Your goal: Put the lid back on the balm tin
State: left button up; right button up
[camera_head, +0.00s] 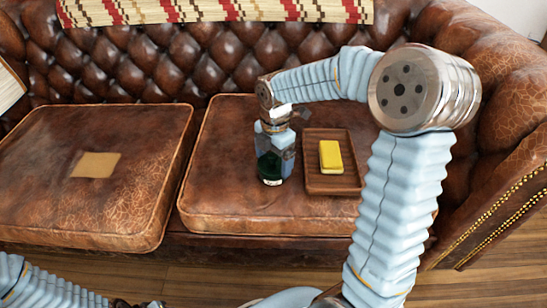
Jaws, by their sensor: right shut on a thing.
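My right gripper (275,146) points down over the right seat cushion and is shut on a dark green glass-like jar (269,170). The fingers cover its upper part. Its base is at or just above the cushion; I cannot tell which. I cannot make out a balm tin or a separate lid. My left arm comes in at the bottom left. My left gripper (138,303) is cut off by the lower edge, and its jaws do not show clearly.
A brown tray (314,184) with a yellow block (331,157) lies right of the jar on the brown leather sofa cushion (222,190). A flat tan square (96,165) lies on the left cushion (60,210), otherwise clear. The tufted backrest (150,65) rises behind.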

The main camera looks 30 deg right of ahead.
aim_at(274, 154)
dwell(0.4)
jog(key=o, duration=0.7)
notch_tip(274, 154, up, 3)
jog(key=p, duration=0.2)
jog(key=shift+p, duration=0.4)
jog(key=shift+r+p, duration=1.8)
jog(key=shift+r, duration=0.25)
